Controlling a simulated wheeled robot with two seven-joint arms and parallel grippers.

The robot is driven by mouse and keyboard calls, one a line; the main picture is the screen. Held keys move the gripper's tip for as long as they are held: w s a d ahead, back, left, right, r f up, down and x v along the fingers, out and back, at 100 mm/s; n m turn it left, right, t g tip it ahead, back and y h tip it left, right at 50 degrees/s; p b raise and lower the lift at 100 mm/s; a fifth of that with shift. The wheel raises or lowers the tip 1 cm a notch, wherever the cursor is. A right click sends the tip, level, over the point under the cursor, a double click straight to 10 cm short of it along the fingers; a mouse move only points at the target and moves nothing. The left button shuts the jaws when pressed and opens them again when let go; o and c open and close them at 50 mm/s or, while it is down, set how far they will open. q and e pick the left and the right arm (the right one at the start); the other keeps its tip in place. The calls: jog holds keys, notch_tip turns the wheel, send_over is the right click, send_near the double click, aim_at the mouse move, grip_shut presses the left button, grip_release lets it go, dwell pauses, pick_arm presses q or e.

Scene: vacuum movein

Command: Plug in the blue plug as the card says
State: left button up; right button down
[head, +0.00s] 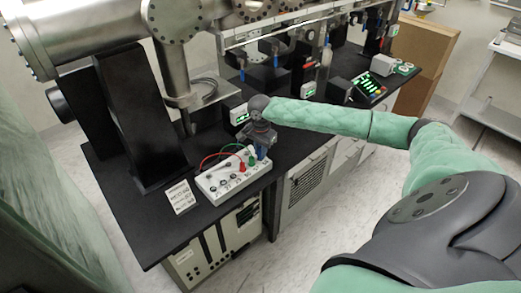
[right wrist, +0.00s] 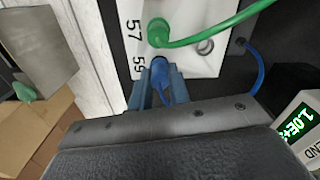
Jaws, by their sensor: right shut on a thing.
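The white socket box (head: 232,181) stands on the black bench, with red and green plugs in its top. In the right wrist view its panel (right wrist: 190,62) shows the labels 57 and 59, a green plug (right wrist: 158,32) beside 57, and an empty socket (right wrist: 205,46). My right gripper (head: 261,150) is over the box's right end, its fingers (right wrist: 160,85) shut on the blue plug (right wrist: 159,70). The plug's tip is by label 59; I cannot tell whether it is seated. The card (head: 180,197) lies left of the box, its text too small to read.
A black stand (head: 140,120) and steel vacuum tubing rise behind and left of the box. A small meter with a green display (head: 239,115) is behind it. Green and red cables arch over the box. The bench's front edge is close.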

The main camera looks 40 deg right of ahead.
jog(key=shift+f, duration=0.35)
jog(key=c, duration=1.2)
grip_release()
jog(key=shift+c, duration=0.2)
pick_arm(q)
jog(key=shift+s+f, duration=0.1)
jog(key=s+a+f, duration=0.2)
jog(key=s+f, duration=0.3)
jog(key=f, duration=0.1)
pick_arm(e)
jog(key=shift+r+b, duration=0.55)
jog(key=shift+r, duration=0.55)
notch_tip(320, 180, up, 4)
jog(key=shift+f+b, duration=0.1)
jog(key=shift+b, duration=0.6)
pick_arm(q)
jog(key=shift+w+d+r, duration=0.3)
jog(key=shift+w+r, duration=0.15)
jog(key=shift+w, duration=0.35)
jog(key=shift+w+d+r, duration=0.3)
jog(key=shift+w+r, duration=0.2)
jog(key=shift+w, duration=0.35)
jog(key=shift+w+d+r, duration=0.3)
jog(key=shift+w+r, duration=0.15)
jog(key=shift+w, duration=0.35)
pick_arm(e)
jog(key=shift+r, duration=0.9)
jog(key=shift+f, duration=0.1)
